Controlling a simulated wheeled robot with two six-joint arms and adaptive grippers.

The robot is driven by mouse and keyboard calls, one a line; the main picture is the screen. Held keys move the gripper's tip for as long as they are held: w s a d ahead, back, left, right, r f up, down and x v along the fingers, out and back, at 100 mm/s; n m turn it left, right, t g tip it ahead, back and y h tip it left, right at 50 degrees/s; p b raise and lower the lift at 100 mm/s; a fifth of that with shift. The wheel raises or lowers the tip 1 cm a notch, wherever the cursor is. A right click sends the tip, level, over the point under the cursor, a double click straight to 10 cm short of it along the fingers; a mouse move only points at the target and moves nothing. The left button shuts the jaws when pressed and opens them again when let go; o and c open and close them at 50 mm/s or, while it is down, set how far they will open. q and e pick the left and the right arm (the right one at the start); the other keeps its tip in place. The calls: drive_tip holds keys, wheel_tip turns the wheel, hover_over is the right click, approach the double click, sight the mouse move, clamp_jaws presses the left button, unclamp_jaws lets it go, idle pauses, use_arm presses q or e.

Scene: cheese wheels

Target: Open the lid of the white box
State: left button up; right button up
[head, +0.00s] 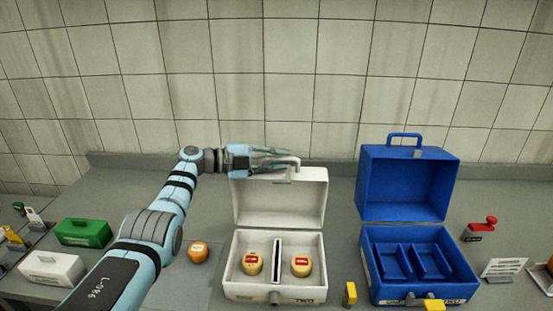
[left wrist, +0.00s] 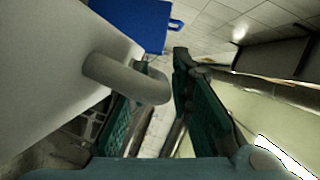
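The white box (head: 273,292) stands on the counter with its lid (head: 280,205) swung up, upright at the back. Two small yellow cheese wheels with red labels, one on the left (head: 252,264) and one on the right (head: 301,267), sit inside on either side of a divider. My left gripper (head: 281,159) is at the lid's top edge, beside the handle (head: 296,162). In the left wrist view its fingers (left wrist: 165,105) are apart, and the pale curved handle (left wrist: 130,78) lies close by, partly overlapping one finger. My right gripper is not in view.
A blue box (head: 372,290) with its lid (head: 408,183) up stands to the right. A red-handled item (head: 480,229) is far right. The tiled wall is behind.

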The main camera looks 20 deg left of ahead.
use_arm(q)
drive_tip(key=v, duration=1.2)
drive_tip(key=shift+d+r, duration=0.1)
